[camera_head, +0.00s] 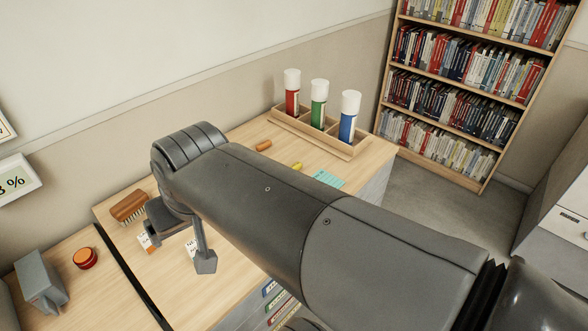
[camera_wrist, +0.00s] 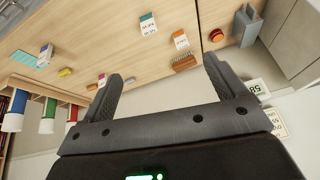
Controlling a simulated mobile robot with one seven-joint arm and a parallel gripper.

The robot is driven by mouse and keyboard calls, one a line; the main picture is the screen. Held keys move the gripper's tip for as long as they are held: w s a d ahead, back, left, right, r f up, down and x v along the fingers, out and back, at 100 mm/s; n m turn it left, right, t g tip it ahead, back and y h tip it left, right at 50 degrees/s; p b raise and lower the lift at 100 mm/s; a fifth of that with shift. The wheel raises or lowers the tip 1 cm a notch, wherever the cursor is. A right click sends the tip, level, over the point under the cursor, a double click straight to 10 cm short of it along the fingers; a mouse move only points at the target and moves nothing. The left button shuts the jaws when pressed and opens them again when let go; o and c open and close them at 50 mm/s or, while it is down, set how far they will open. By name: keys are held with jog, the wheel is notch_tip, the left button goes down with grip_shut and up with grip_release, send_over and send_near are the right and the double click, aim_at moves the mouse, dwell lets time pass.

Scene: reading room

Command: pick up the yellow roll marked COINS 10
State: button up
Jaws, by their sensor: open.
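The yellow roll (camera_head: 297,166) lies on the wooden desktop, its lower part hidden by my arm in the head view. In the wrist view the yellow roll (camera_wrist: 65,72) is small, left of my gripper, and its marking cannot be read. My gripper (camera_wrist: 163,68) is open with nothing between its fingers, above the desk and well apart from the roll. In the head view the gripper is partly covered by my arm.
An orange roll (camera_head: 264,146) lies left of the yellow one. A wooden rack (camera_head: 334,145) with red, green and blue tubes stands behind. A teal pad (camera_head: 329,179), small cartons (camera_wrist: 148,24), a brown brush (camera_head: 129,207) and a red button (camera_head: 85,258) are also there.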

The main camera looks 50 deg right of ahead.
jog(key=w+d+r+m+g, duration=0.1)
jog(key=w+d+m+g, duration=0.1)
jog(key=w+d+m, duration=0.8)
jog(key=m+g, duration=0.3)
jog(key=m, duration=2.2)
send_over(296, 164)
notch_tip(296, 164, down, 25)
jog(key=shift+a+r, duration=0.1)
jog(key=shift+r, duration=0.1)
jog(key=shift+a+f, duration=0.2)
jog(key=shift+f, duration=1.25)
jog(key=shift+a+f, duration=0.2)
jog(key=shift+f, duration=1.25)
jog(key=shift+c, duration=0.4)
jog(key=c, duration=1.1)
